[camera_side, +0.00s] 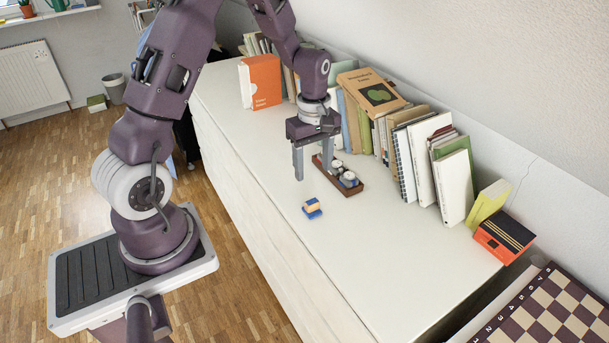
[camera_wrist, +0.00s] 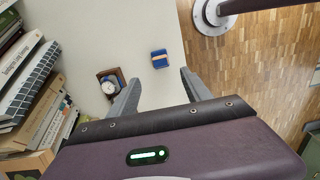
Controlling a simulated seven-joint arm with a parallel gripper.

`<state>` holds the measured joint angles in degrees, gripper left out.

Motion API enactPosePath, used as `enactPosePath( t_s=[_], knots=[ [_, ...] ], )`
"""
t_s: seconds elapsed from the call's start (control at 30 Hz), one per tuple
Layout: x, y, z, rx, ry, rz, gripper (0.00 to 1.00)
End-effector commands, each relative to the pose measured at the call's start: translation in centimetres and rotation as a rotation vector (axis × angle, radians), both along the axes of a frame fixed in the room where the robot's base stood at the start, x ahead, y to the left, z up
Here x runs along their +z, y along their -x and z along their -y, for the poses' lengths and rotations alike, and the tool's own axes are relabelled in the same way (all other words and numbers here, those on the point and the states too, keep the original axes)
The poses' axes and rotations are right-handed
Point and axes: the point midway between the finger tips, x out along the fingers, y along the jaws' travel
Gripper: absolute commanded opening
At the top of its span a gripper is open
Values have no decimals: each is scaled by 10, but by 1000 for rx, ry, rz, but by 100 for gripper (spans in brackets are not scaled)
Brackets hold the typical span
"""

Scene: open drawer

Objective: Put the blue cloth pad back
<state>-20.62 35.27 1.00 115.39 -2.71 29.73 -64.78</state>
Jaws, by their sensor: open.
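The blue cloth pad (camera_side: 312,208) lies on the white cabinet top in front of my gripper, with a tan band or piece across it. It also shows in the wrist view (camera_wrist: 159,54), beyond and between my fingertips. A brown wooden tray (camera_side: 351,192) stands beside my gripper, holding several round pale items, perhaps watches, with some blue beside them. In the wrist view the tray (camera_wrist: 99,75) is partly hidden by my left finger. My gripper (camera_side: 312,172) is open and empty, pointing down above the cabinet top, apart from the pad.
A row of books (camera_side: 400,140) lines the wall behind the tray. An orange book (camera_side: 260,82) stands at the far end. The white top (camera_side: 390,265) around the pad is clear.

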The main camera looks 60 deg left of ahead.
Motion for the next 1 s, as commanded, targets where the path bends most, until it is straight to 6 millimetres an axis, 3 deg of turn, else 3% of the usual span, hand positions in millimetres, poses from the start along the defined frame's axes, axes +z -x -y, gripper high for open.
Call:
enactPosePath(
  t_s=[0.07,0.17,0.3,0.4,0.5,0.6,0.7,1.0],
  knots=[
    [31,2,11,-96,-14,40,57],
    [92,18,39,-343,-52,119,57],
    [170,76,85,-777,-142,238,57],
    [202,129,110,-1080,-229,314,57],
    [214,172,124,-1314,-310,365,57],
    [215,197,130,-1454,-364,392,57],
    [214,207,131,-1510,-387,400,57],
    [215,207,131,-1513,-389,400,57]
  ],
)
